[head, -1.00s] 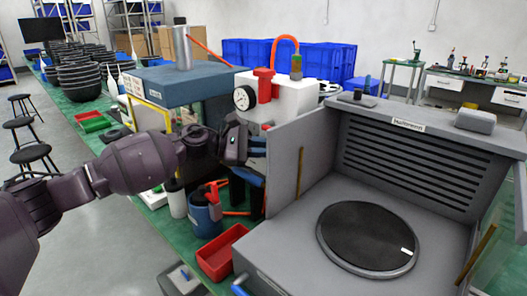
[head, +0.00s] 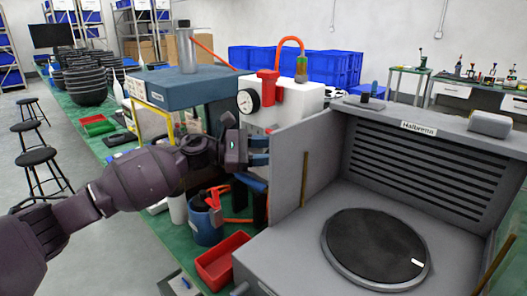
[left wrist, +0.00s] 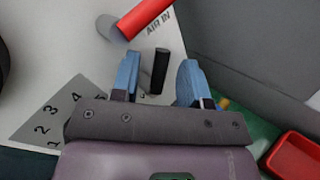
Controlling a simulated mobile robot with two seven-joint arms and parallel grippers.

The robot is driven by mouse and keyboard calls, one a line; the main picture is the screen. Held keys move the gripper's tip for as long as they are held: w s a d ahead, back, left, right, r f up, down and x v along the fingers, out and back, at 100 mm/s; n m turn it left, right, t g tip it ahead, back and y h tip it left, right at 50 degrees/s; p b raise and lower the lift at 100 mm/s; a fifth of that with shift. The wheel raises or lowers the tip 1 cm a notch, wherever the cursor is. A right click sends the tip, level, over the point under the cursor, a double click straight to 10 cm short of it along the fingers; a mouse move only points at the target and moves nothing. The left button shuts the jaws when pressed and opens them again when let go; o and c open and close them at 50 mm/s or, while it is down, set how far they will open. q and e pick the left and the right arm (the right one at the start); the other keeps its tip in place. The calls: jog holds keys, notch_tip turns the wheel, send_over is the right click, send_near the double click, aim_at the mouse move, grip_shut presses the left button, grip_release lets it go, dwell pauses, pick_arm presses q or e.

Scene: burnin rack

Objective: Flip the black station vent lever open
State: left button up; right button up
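The black vent lever (left wrist: 160,71) stands out from the white station panel (left wrist: 75,52) in the left wrist view, close to the "AIR IN" lettering. My left gripper (left wrist: 158,78) is open, with one blue finger on each side of the lever. A gap shows between the lever and each finger, and I cannot tell any contact. In the head view my left gripper (head: 259,161) is beside the white station (head: 293,103), which carries a gauge and a red fitting. The lever is not discernible there. My right gripper is not in view.
A grey machine wall (head: 300,172) stands close to the right of the gripper. A blue pot (head: 206,222) and a red bin (head: 222,259) sit below on the green bench. A red tube (left wrist: 143,17) sticks out just above the lever.

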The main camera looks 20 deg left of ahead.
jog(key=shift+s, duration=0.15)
pick_arm(q)
jog(key=v, duration=1)
jog(key=shift+s+a, duration=0.2)
jog(key=shift+a, duration=0.15)
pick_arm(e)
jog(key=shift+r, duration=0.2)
